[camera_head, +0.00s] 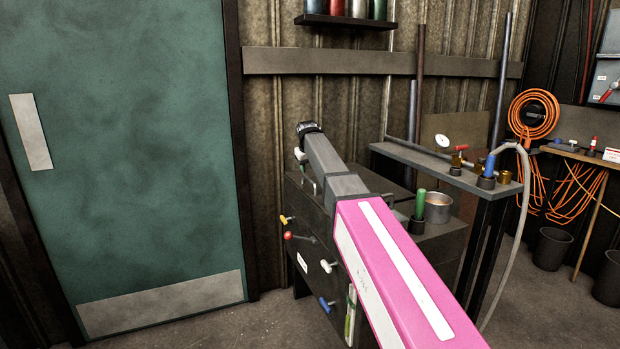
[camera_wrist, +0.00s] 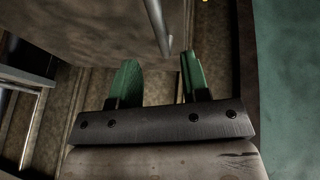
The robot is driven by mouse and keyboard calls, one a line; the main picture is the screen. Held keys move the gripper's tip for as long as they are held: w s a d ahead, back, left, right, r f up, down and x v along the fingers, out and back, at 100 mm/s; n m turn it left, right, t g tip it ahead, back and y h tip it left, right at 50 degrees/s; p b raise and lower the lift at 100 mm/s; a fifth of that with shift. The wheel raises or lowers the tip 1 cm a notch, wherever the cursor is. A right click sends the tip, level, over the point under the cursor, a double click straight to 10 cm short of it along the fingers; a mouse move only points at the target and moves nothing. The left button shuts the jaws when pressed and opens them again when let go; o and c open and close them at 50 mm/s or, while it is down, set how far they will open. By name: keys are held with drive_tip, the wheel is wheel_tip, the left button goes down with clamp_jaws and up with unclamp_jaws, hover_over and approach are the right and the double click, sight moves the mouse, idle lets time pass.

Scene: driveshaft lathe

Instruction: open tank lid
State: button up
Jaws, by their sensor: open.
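The tank appears to be the dark grey box (camera_head: 318,225) in the head view, below and beyond my outstretched arm. I cannot clearly make out a lid seam there. In the wrist view, a brownish-grey panel (camera_wrist: 95,28) carries a slim metal bar handle (camera_wrist: 155,22). I cannot tell whether this panel is the lid. My gripper (camera_wrist: 160,62) is open, with its two green fingers apart. The handle's lower end shows between the fingertips in the picture, and no grip on it is visible. In the head view my arm hides the fingers.
A grey bench (camera_head: 440,170) with fittings stands right of the box. A metal can (camera_head: 438,207) and a green-handled item (camera_head: 420,203) stand on the box. Coloured knobs, such as a red one (camera_head: 288,236), stick out of its front. A green door (camera_head: 130,150) is at left.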

sight(309, 179)
drive_tip(key=shift+x, duration=3.2)
clamp_jaws()
